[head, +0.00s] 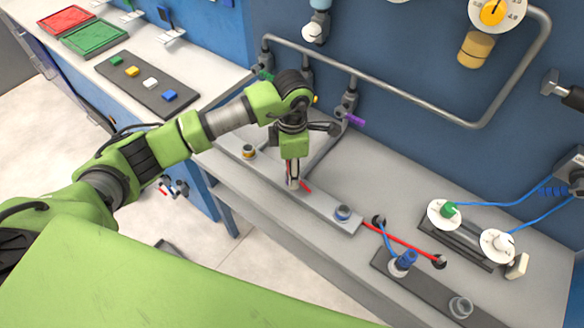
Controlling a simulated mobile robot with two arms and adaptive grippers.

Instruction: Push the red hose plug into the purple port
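The purple port (354,120) sticks out from the pipe fittings on the blue wall, at the right end of a row with a green port (265,75) and a yellow port (316,99). My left gripper (293,180) points down over the middle of a long grey rail, below and left of the purple port. A small red piece (306,187) shows right beside its fingertips; the fingers hide most of it. I cannot tell whether this is the red hose plug or whether the fingers are closed on it. My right gripper is not in view.
A red rod or hose (408,243) lies to the right, near a blue plug (404,260). A bent grey pipe (410,97) runs along the wall. The bench between rail and wall is mostly clear.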

